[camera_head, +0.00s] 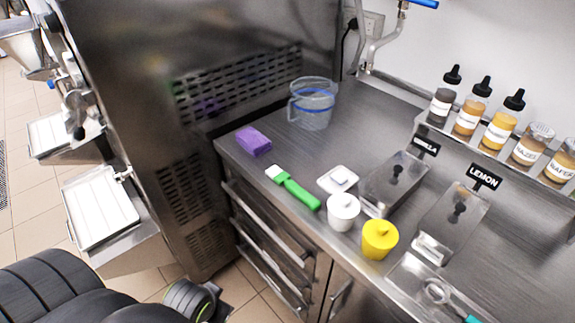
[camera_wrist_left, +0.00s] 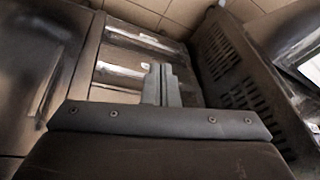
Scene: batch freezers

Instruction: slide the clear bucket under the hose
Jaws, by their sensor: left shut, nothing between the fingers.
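The clear bucket (camera_head: 312,108), a see-through jug with a blue band and a handle on its left, stands upright on the steel counter (camera_head: 375,110) near the freezer's side. A pale hose or pipe (camera_head: 384,42) comes down the wall behind it, to the upper right; the bucket stands in front and left of its foot. My left gripper (camera_wrist_left: 161,85) is shut and empty in the left wrist view, pointing toward the drawer fronts below counter level. It is away from the bucket. My right gripper is not in view.
A purple sponge (camera_head: 253,141), green brush (camera_head: 293,187), white tub (camera_head: 342,211) and yellow tub (camera_head: 379,239) lie along the counter's front. Lidded steel pans and a shelf of bottles (camera_head: 478,112) stand right. The large freezer (camera_head: 190,80) borders the left.

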